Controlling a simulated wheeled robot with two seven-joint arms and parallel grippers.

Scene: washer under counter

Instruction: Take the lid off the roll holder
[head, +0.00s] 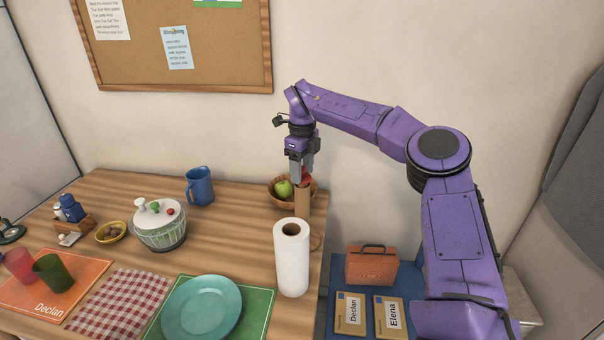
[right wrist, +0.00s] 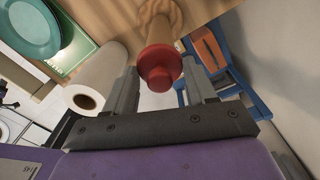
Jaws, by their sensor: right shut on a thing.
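The roll holder is a bare wooden post (head: 302,200) on a round wooden base near the table's right edge. Its red lid (right wrist: 160,66) shows in the right wrist view in line with the post's end, and I see no clear gap between them. In the head view, only a little red of the lid shows between the fingers. My right gripper (head: 303,174) comes down from above and is shut on the lid, one finger on each side. A white paper roll (head: 291,262) stands upright in front of the holder, apart from the post. My left gripper is out of view.
A wooden bowl with a green apple (head: 284,189) stands close behind the post. An orange box (head: 371,266) sits on a blue surface right of the table.

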